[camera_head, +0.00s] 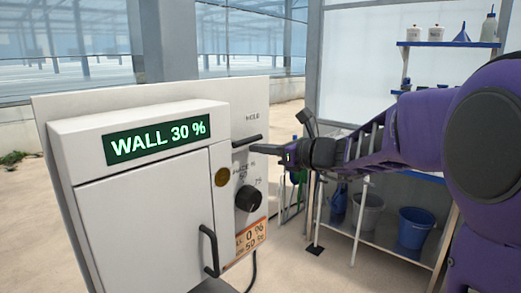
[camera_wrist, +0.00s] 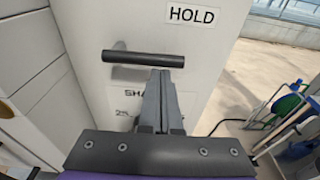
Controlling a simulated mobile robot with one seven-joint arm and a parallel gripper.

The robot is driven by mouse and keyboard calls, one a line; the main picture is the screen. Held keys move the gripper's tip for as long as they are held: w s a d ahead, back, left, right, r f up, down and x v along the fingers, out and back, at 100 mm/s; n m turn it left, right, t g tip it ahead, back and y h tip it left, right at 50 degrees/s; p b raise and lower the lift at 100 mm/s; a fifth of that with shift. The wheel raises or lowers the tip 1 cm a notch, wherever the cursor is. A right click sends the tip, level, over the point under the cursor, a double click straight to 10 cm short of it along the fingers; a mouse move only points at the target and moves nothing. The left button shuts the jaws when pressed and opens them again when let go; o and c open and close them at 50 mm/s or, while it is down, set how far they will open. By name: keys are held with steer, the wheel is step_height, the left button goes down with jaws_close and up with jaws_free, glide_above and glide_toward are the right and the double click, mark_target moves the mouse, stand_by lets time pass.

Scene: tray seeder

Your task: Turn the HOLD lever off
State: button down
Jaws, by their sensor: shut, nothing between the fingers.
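The HOLD lever is a dark bar lying about level on the side panel of the white cabinet. It shows in the wrist view (camera_wrist: 135,58) under the HOLD label (camera_wrist: 192,16) and in the head view (camera_head: 247,141). My gripper (camera_head: 284,157) is at the right of that panel in the head view. In the wrist view my gripper (camera_wrist: 162,76) is shut and empty, with its fingertips right by the lower edge of the lever's right half. I cannot tell whether they touch the lever.
A black knob (camera_head: 249,198) with a printed scale sits below the lever. The cabinet's door has a black handle (camera_head: 209,250), and its display (camera_head: 156,139) reads WALL 30 %. A shelf bench with a blue bucket (camera_head: 415,229) stands behind my arm. Open floor lies between.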

steer(key=shift+w+r+n+b, duration=0.1)
steer(key=shift+r+n+b, duration=0.3)
steer(key=shift+n+b, duration=0.55)
steer(key=shift+d+r+n+t+b, duration=0.1)
steer(key=shift+r+n+t+b, duration=0.4)
steer(key=shift+n+b, duration=0.55)
steer(key=shift+r, duration=0.35)
steer(key=shift+r+b, duration=0.45)
steer(key=shift+r, duration=0.25)
steer(key=shift+s+a+r+n+h, duration=0.25)
steer(key=shift+r+n+h, duration=0.1)
steer(key=shift+n, duration=0.35)
steer(key=shift+s+a+r, duration=0.2)
steer(key=shift+s+r, duration=0.1)
steer(key=shift+r, duration=0.25)
steer(key=shift+b, duration=0.3)
